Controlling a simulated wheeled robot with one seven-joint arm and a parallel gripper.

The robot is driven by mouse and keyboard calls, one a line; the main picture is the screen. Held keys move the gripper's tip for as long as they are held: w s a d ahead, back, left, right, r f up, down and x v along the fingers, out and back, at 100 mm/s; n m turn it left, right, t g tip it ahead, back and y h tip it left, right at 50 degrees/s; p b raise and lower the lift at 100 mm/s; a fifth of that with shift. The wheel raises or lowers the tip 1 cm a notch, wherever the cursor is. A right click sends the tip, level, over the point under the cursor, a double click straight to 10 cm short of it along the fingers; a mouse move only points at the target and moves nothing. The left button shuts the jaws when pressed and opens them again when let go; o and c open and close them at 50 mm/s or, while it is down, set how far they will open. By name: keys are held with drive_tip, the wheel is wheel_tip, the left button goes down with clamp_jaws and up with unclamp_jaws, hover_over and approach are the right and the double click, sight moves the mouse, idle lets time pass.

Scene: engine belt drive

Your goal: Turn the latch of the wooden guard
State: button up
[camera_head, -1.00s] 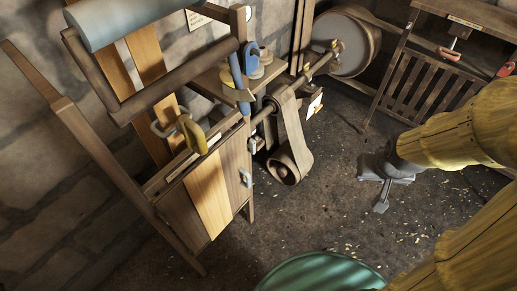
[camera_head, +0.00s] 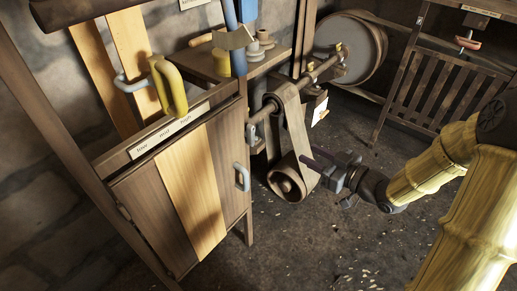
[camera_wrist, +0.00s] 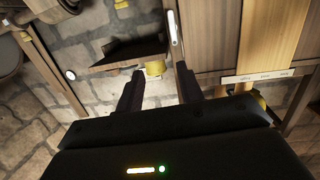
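The wooden guard (camera_head: 153,205) is a boarded panel with a pale middle board, on the front of the wooden frame at left. A grey, handle-like piece (camera_head: 241,176) sits upright at its right edge; I take it for the latch. It also shows in the wrist view as a pale bar (camera_wrist: 174,28). My gripper (camera_head: 312,160) is right of the guard, in front of the belt roller, apart from the latch. In the wrist view its two dark fingers (camera_wrist: 160,86) are spread with nothing held between them. The guard's boards (camera_wrist: 215,35) fill the upper right there.
A yellow-handled lever (camera_head: 168,86) stands above the low/mid/high label (camera_head: 168,130). The belt and roller (camera_head: 288,180) lie between guard and gripper. A large wheel (camera_head: 345,48) and a slatted wooden rack (camera_head: 438,88) stand behind. The floor in front is open.

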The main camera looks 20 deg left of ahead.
drive_tip(key=shift+s+a+f+n+g+y, duration=0.1)
drive_tip(key=shift+s+a+n+g+y, duration=0.15)
drive_tip(key=shift+y, duration=0.25)
drive_tip(key=shift+s+a+f+n+g+y, duration=0.1)
drive_tip(key=shift+s+n+g+y, duration=0.2)
drive_tip(key=shift+y, duration=0.2)
drive_tip(key=b, duration=0.3)
approach(253, 130)
drive_tip(key=x, duration=0.8)
drive_tip(key=shift+w+a, duration=0.1)
drive_tip(key=shift+a, duration=0.05)
clamp_jaws()
